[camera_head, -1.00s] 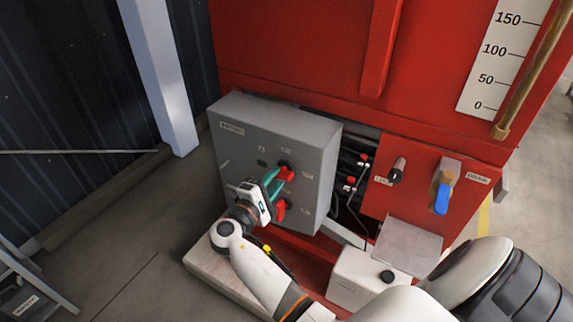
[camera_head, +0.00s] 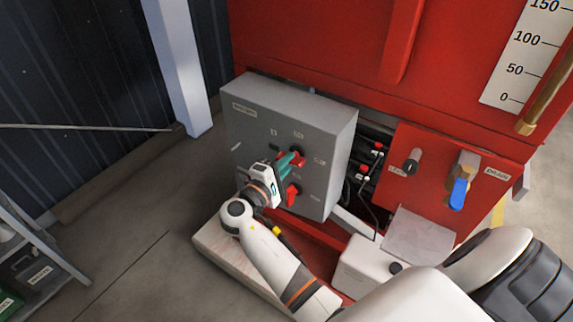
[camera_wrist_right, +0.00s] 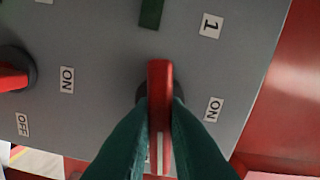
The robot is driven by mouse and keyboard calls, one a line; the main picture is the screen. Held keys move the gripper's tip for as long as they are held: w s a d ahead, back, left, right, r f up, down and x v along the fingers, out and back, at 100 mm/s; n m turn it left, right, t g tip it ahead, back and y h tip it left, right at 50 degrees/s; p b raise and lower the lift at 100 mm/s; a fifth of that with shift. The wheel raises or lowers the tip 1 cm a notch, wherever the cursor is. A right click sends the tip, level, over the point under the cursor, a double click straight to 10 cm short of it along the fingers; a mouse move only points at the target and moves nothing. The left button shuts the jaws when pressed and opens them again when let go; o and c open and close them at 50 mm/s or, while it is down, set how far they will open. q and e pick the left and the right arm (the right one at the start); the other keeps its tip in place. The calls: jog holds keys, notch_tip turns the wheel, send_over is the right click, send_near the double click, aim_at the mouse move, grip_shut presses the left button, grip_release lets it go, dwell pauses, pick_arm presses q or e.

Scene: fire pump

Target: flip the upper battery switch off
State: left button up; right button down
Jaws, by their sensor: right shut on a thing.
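The upper battery switch (camera_head: 299,157) is a red handle on a dark round base on the front of the grey box. My right gripper (camera_head: 289,162) is at it, with teal fingers closed on the handle. My left gripper is out of view.
The grey box (camera_head: 335,130) is mounted on the red pump unit (camera_head: 310,40). A white tank (camera_head: 365,272) stands below.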

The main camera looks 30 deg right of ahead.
jog(key=shift+f+m+b, duration=0.3)
jog(key=shift+m+b, duration=0.6)
jog(key=shift+b, duration=0.2)
jog(key=shift+r+m+b, duration=0.2)
jog(key=shift+m+b, duration=0.15)
jog(key=shift+m, duration=0.05)
jog(key=shift+r, duration=0.1)
jog(key=c, duration=1.4)
grip_release()
jog(key=shift+d, duration=0.1)
jog(key=shift+c, duration=0.2)
